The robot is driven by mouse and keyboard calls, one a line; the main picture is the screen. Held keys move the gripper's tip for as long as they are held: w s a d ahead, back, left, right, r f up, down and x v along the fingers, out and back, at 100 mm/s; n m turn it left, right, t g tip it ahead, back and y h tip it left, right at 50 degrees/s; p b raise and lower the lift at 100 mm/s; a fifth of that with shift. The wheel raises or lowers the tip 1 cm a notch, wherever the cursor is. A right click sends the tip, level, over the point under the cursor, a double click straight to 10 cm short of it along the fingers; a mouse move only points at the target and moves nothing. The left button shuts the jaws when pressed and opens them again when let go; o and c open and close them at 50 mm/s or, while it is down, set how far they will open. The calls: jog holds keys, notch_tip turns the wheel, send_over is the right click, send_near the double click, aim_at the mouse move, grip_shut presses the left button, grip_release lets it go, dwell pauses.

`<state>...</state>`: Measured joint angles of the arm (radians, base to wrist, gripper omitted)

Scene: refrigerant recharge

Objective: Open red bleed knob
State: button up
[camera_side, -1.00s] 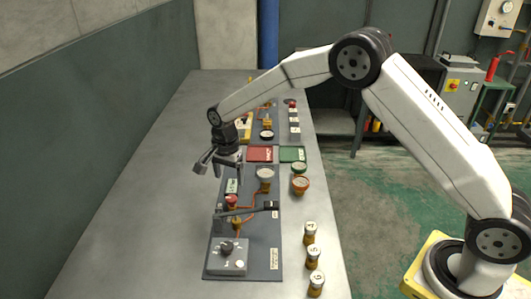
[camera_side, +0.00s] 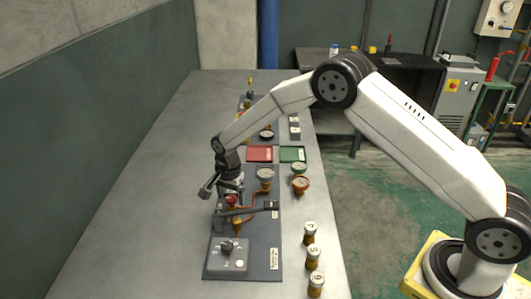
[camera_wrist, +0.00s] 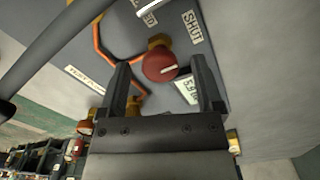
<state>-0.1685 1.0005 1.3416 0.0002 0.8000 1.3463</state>
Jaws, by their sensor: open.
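The red bleed knob (camera_side: 231,201) stands on the dark grey panel (camera_side: 262,237), below and slightly right of my gripper (camera_side: 222,192) in the side view. In the wrist view the round red knob (camera_wrist: 160,66), with a pale line across its face and a brass fitting behind it, shows between the tips of my two dark fingers (camera_wrist: 158,78). My gripper is open and empty. I cannot tell whether a finger touches the knob.
A black lever (camera_side: 248,210) crosses the panel just in front of the knob. A grey box with a black dial (camera_side: 228,254) sits nearer. Several numbered brass cylinders (camera_side: 313,256) stand at right. The left tabletop is clear.

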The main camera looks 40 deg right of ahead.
grip_shut()
dwell(0.3)
jog(key=shift+n, duration=0.4)
jog(key=n, duration=0.8)
jog(key=shift+n, duration=0.4)
jog(key=n, duration=0.4)
jog(key=shift+n, duration=2.3)
